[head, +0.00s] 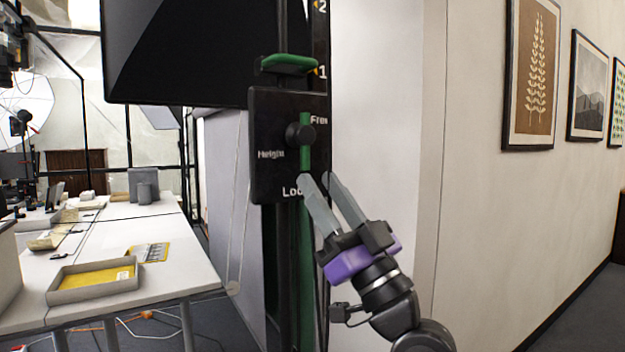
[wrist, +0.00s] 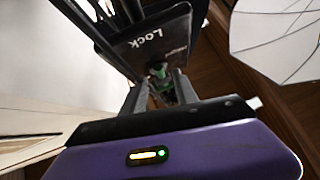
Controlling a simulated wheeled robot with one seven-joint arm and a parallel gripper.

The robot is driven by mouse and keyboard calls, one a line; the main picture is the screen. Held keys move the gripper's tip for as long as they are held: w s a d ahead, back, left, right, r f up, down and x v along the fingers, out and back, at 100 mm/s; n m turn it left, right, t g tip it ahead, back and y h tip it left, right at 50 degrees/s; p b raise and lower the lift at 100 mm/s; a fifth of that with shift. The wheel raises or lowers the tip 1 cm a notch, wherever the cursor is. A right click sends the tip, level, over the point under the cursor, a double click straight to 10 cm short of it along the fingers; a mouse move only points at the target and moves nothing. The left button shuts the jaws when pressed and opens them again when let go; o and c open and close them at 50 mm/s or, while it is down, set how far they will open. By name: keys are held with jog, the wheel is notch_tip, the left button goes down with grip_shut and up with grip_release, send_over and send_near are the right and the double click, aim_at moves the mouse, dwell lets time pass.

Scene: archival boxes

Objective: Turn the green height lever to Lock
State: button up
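The green height lever (head: 305,158) is a narrow upright bar on a black panel (head: 270,178), running behind or beside a round black knob (head: 298,134). "Free" is printed at the panel's upper right, "Height" at the left and "Lock" at the bottom. The bar's lower end is close to "Lock". My gripper (head: 316,177) is just in front of the panel's lower right, with its fingers spread, near the bar's lower end. In the wrist view, a gap shows between the fingers (wrist: 160,92), with green parts (wrist: 158,72) beyond; contact is unclear.
A green block (head: 289,64) sits above the panel on a dark column with numbers. A large black screen-like panel (head: 180,55) hangs at the upper left. A white table (head: 165,230) with a tray (head: 95,292) stands left. A wall with framed pictures (head: 532,75) is at right.

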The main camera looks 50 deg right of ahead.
jog(key=b+v, duration=0.1)
jog(key=v, duration=0.2)
jog(key=shift+s+f, duration=0.2)
dwell(0.4)
